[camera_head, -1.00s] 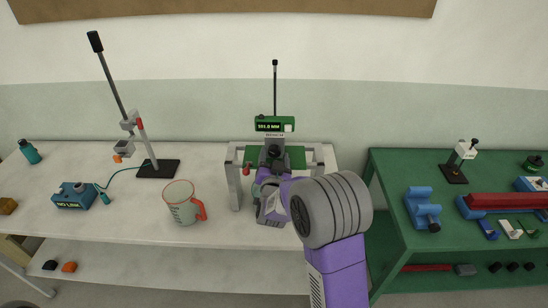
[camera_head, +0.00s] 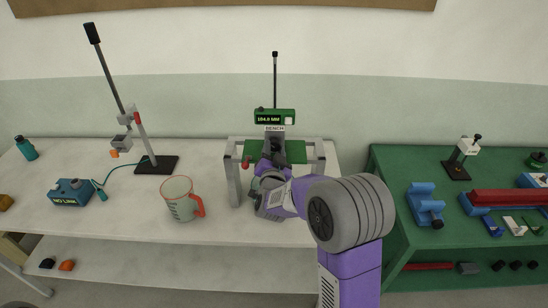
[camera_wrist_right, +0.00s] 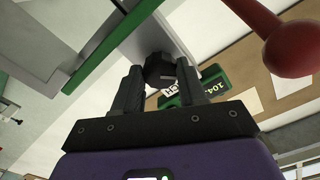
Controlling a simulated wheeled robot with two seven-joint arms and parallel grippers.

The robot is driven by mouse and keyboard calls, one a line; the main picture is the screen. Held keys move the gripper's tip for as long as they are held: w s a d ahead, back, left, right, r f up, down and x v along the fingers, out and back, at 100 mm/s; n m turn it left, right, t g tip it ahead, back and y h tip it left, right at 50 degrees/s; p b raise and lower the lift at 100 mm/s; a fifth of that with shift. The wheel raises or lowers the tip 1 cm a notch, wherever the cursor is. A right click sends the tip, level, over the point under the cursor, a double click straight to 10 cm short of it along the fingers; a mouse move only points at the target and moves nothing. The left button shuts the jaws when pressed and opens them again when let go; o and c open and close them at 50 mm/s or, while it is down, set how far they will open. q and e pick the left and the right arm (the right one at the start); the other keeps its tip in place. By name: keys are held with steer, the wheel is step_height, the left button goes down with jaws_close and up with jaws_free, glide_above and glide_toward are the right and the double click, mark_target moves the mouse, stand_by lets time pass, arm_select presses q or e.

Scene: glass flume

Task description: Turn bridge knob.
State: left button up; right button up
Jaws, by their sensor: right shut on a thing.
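In the head view my right arm (camera_head: 350,215) and wrist hide most of the knob and the front of the bridge. My left gripper is not in view.
A red ball-ended lever (camera_wrist_right: 292,48) sits close to the right gripper. A clear measuring jug (camera_head: 180,199) with a red handle stands left of the bridge. A blue NO LINK box (camera_head: 70,192) and a slanted stand (camera_head: 156,166) are further left. A green bench (camera_head: 395,165) is at right.

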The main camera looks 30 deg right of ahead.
steer(key=shift+f+m+b, duration=0.25)
steer(key=shift+m+b, duration=0.55)
steer(key=shift+b, duration=0.2)
steer(key=shift+r+m+b, duration=0.15)
steer(key=shift+m+b, duration=0.35)
steer(key=shift+b, duration=0.1)
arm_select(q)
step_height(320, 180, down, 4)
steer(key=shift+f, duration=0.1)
arm_select(e)
steer(key=shift+a, duration=0.1)
steer(key=o, duration=1.1)
steer(key=shift+r, duration=0.1)
steer(key=shift+c, duration=0.2)
steer(key=v, duration=0.7)
steer(key=shift+s, duration=0.3)
steer(key=shift+a, duration=0.1)
